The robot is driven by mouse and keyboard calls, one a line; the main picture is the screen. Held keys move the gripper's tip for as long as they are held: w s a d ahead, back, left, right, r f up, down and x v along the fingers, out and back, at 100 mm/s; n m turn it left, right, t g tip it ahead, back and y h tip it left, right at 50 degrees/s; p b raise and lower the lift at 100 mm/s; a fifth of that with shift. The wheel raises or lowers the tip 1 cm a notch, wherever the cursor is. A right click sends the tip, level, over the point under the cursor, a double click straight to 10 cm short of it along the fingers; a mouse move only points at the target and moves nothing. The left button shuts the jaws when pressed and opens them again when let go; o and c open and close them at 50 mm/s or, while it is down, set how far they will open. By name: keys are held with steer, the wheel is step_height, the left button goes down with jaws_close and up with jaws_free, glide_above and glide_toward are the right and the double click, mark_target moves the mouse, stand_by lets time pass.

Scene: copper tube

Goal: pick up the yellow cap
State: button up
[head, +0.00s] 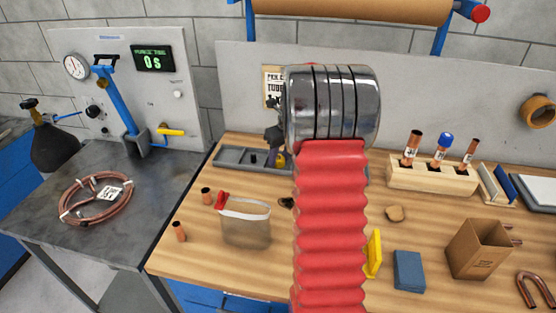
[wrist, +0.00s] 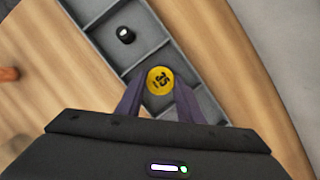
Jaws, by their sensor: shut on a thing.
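The yellow cap (wrist: 159,80), round with dark printed digits on top, sits between the two purple fingers of my gripper (wrist: 158,97) in the wrist view. The fingers are shut on it from both sides. It is over a compartment of the grey divided tray (wrist: 98,14); I cannot tell whether it still touches the tray floor. In the head view a small part of the yellow cap (head: 281,161) shows below my dark gripper (head: 274,145), at the tray (head: 230,157). My own arm hides the tray's right part there.
A black cap (wrist: 125,35) lies in a neighbouring tray compartment. A clear bag (head: 245,225) and copper fittings (head: 180,232) are on the bench in front. A wooden block with tubes (head: 430,178), a yellow item (head: 374,253), a blue block (head: 409,270) and a cardboard box (head: 478,250) are at right.

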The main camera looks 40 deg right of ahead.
mark_target(279, 158)
step_height(279, 158, up, 10)
stand_by(0.5)
stand_by(0.6)
